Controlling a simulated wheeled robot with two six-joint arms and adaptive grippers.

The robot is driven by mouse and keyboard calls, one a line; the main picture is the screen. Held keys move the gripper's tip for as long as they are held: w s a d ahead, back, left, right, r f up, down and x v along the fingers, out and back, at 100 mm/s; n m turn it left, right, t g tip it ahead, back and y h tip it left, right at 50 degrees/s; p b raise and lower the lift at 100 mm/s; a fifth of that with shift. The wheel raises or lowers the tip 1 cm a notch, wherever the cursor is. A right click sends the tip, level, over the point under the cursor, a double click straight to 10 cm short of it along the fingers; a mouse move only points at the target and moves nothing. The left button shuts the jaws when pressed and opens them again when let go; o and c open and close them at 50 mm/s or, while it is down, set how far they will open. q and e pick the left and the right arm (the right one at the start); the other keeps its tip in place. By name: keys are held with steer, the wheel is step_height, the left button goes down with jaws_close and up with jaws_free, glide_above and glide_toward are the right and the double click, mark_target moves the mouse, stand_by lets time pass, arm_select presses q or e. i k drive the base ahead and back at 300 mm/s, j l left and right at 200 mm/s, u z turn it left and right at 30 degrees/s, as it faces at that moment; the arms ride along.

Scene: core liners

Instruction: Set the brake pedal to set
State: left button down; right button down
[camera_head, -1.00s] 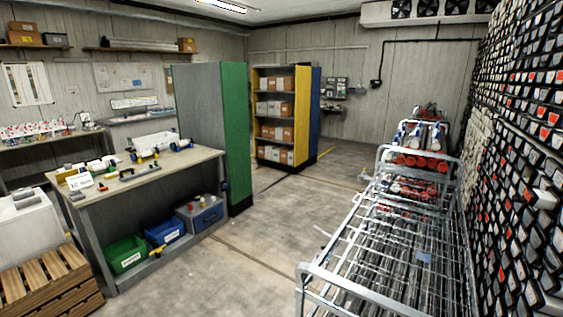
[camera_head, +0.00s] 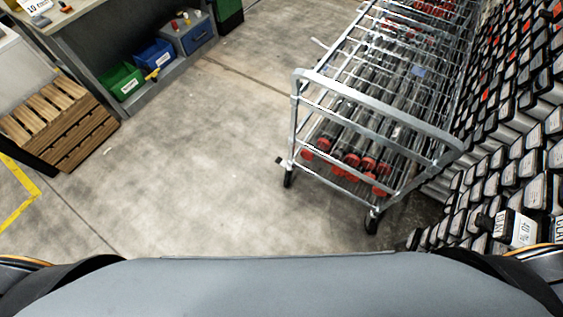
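A wheeled metal cart (camera_head: 375,110) with a rounded tube frame stands right of centre. Its near wheels (camera_head: 372,222) rest on the concrete floor. Several dark tubes with red ends (camera_head: 350,162) lie on its lower wire shelf. I cannot make out a brake pedal for certain; a small dark piece (camera_head: 280,161) sticks out beside the near left wheel. Neither of my grippers shows in the head view.
A wall of dark boxes with white labels (camera_head: 510,150) stands close along the cart's right side. A wooden crate (camera_head: 60,120) and a workbench with green (camera_head: 122,80) and blue (camera_head: 155,57) bins are at left. The floor between is clear.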

mark_target(280, 161)
steer(key=i+j, duration=0.15)
steer(key=j, duration=0.25)
steer(key=i+j, duration=0.2)
steer(key=j, duration=0.2)
steer(key=i+j, duration=0.15)
steer(key=j, duration=0.25)
steer(key=i+j, duration=0.15)
steer(key=j, duration=0.2)
steer(key=i+j, duration=0.15)
steer(key=j, duration=0.25)
steer(key=i+z, duration=0.05)
